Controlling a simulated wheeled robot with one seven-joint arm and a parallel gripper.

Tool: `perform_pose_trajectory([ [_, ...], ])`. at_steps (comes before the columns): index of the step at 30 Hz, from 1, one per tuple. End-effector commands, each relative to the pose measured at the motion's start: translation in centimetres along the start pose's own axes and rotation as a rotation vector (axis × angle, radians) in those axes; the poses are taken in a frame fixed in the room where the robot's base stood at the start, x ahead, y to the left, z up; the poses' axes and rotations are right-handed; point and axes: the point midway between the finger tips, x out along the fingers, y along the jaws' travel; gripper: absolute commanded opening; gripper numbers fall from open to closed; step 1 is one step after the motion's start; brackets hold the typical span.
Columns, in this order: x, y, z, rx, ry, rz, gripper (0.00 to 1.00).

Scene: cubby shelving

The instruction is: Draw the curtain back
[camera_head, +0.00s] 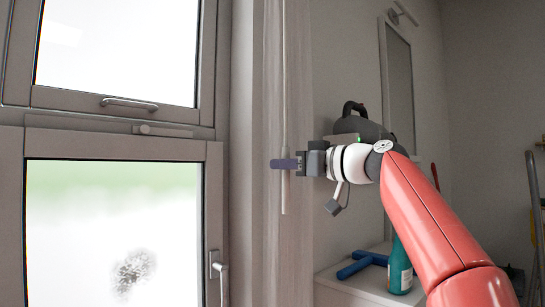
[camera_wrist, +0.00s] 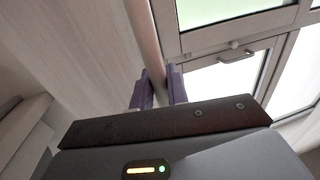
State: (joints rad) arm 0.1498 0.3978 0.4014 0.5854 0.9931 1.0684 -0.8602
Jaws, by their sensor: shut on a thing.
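The curtain (camera_head: 301,95) hangs as a narrow pale grey-brown strip right of the window in the head view. A thin light wand (camera_head: 284,203) hangs upright in front of it. My gripper (camera_head: 284,163) reaches in from the right and is shut on the wand, near its lower end. In the wrist view, the purple fingers (camera_wrist: 159,88) stand either side of the wand (camera_wrist: 143,28). The broad pale surface at the left there looks like the curtain (camera_wrist: 90,50). The grip point itself is partly hidden by the fingers.
The framed window (camera_head: 113,225) fills the left, with a horizontal handle (camera_head: 130,104) and a side handle (camera_head: 217,268). At the right, a white cabinet (camera_head: 350,288) holds a teal bottle (camera_head: 400,268) and a blue tool (camera_head: 360,265). A mirror (camera_head: 400,85) hangs behind.

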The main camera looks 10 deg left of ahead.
Motion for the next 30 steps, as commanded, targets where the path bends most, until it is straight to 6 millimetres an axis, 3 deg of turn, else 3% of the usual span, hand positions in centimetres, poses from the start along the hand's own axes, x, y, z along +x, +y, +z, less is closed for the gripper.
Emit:
perform_pose_trajectory([
  [6,-0.25,1.09,-0.06,-0.001,0.000,0.000,0.00],
  [16,-0.25,1.16,0.01,-0.001,0.000,0.000,0.00],
  [17,-0.25,1.16,0.01,-0.001,0.000,0.000,0.17],
  [21,-0.25,1.15,0.00,-0.001,0.000,0.000,0.35],
  [30,-0.48,1.18,0.05,-0.001,0.000,0.001,0.35],
])
